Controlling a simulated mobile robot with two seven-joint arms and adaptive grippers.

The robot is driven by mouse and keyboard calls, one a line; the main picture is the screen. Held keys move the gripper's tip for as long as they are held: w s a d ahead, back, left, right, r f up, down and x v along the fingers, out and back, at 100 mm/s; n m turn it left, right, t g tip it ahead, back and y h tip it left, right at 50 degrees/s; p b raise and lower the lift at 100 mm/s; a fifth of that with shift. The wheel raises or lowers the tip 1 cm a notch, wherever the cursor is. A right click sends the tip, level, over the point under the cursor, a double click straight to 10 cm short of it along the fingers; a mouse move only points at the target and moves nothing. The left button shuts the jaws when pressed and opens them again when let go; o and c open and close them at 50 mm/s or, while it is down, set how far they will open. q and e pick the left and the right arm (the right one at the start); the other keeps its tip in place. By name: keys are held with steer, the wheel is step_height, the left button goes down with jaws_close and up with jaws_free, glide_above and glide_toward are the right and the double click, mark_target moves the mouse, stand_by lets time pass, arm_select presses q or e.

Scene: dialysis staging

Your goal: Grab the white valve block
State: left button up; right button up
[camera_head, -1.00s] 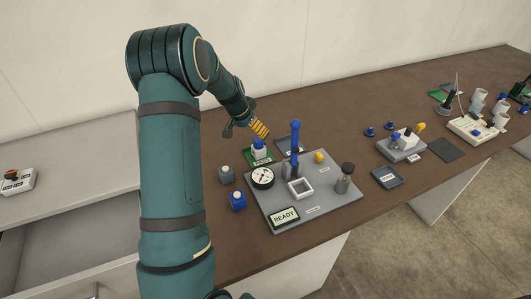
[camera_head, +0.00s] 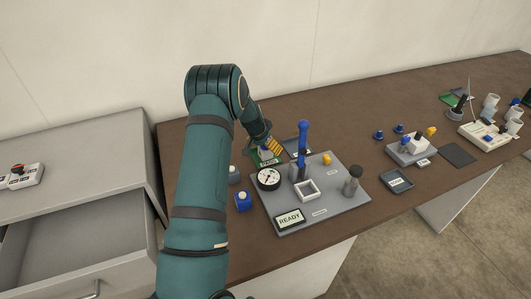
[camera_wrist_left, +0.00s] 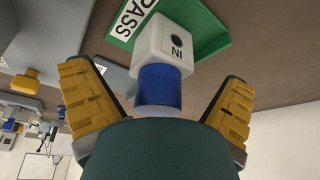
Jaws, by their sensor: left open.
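The white valve block (camera_wrist_left: 166,46) has a blue lower part, a dark round hole and the letters IN in the left wrist view. It sits on the green PASS tray (camera_wrist_left: 212,38). My left gripper (camera_wrist_left: 157,90) is open, with its yellow-padded fingers on either side of the block's blue part and visible gaps to both. In the head view, my left gripper (camera_head: 268,146) is over the green tray (camera_head: 266,162) and mostly hides the block. My right gripper is not in view.
A dark tray (camera_head: 397,181) and other equipment stand farther right. An open drawer is at left.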

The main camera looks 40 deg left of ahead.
arm_select(q)
steer(key=shift+x, duration=0.85)
steer(key=shift+c, duration=0.3)
steer(key=shift+r, duration=0.1)
steer(key=c, duration=1.6)
steer(key=shift+o, duration=0.2)
